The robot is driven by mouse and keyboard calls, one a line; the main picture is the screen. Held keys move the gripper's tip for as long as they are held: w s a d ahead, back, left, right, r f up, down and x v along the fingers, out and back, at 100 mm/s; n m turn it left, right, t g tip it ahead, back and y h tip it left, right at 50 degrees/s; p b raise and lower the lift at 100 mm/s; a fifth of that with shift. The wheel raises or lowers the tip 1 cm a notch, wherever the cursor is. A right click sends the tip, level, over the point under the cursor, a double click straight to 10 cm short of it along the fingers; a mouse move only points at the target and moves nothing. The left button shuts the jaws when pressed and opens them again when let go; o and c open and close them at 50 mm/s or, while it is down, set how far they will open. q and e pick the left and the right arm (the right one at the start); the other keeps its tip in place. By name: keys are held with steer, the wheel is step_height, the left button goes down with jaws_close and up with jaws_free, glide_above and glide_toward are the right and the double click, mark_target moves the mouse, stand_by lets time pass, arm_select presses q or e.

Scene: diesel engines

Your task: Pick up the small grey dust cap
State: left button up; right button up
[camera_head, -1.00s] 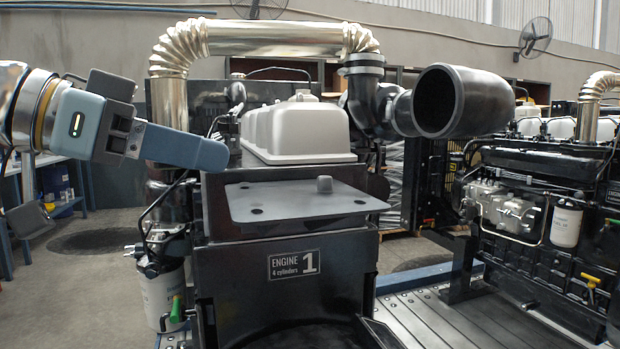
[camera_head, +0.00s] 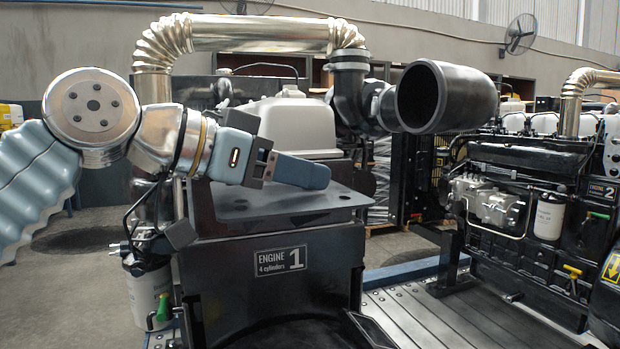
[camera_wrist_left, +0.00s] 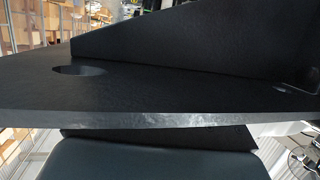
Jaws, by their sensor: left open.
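The small grey dust cap is out of sight in both current views. In the head view my left gripper (camera_head: 318,177) covers the part of the dark plate (camera_head: 240,206) where the cap stood. The gripper comes in from the left, its fingers over the right part of the plate and seen edge-on as one blue-grey shape. It is open. In the left wrist view a dark finger (camera_wrist_left: 155,160) fills the bottom, in front of the plate's edge (camera_wrist_left: 180,119); no cap shows between. My right gripper is not in view.
Behind the plate stands a grey cover (camera_head: 285,122) on engine 1. A wide black intake pipe (camera_head: 440,97) juts out at the right of it. A silver pipe (camera_head: 250,33) arches above. Engine 2 (camera_head: 520,180) stands at the right. The air in front of the plate is clear.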

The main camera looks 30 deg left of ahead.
arm_select(q)
jaws_close()
stand_by(0.3)
step_height(320, 180, up, 10)
stand_by(0.8)
